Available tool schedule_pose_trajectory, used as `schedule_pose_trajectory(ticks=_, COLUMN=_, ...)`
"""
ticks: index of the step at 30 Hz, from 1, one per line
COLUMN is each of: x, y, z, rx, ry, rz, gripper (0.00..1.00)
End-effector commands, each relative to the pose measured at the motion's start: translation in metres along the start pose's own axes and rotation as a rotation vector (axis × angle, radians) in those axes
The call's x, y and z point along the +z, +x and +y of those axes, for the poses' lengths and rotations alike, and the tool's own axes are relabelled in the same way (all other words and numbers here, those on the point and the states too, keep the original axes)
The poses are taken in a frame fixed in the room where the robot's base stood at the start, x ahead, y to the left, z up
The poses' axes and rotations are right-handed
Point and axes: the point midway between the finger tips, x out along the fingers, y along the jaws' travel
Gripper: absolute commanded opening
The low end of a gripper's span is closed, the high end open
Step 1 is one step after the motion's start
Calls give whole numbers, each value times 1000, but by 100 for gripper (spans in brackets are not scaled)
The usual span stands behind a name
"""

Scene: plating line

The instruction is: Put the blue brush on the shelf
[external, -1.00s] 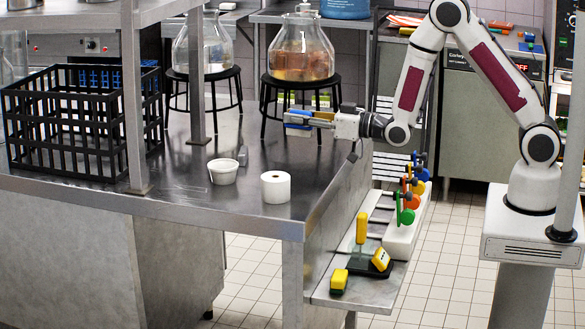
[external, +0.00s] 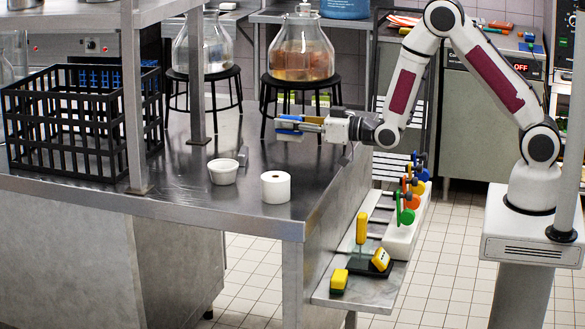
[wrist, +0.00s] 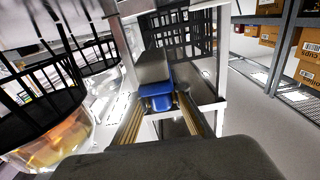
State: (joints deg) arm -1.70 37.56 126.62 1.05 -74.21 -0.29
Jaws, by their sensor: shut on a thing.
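The blue brush (external: 288,124) is held level at the tip of my gripper (external: 303,127), above the right part of the steel bench. In the wrist view the blue brush (wrist: 157,93) shows between the two finger bars, and my gripper (wrist: 162,104) is shut on it. Its far end is hard to make out. A raised steel shelf (external: 80,22) stands on posts over the left of the bench. A lower side ledge (external: 345,298) juts from the bench's right side. I cannot tell which one the task means.
On the bench (external: 190,205) stand a black crate (external: 70,125), a white bowl (external: 223,172) and a white roll (external: 275,188). A shelf post (external: 134,100) rises left of my gripper. Large glass jars (external: 300,50) on stools stand behind.

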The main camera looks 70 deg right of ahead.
Motion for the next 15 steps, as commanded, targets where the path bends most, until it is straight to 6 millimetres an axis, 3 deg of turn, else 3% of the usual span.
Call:
schedule_pose_trajectory(ticks=7, x=28, y=0, z=0, rx=0, ry=0, rz=-2, gripper=0)
schedule_pose_trajectory(ticks=15, x=41, y=0, z=0, rx=0, ry=0, rz=0, gripper=0)
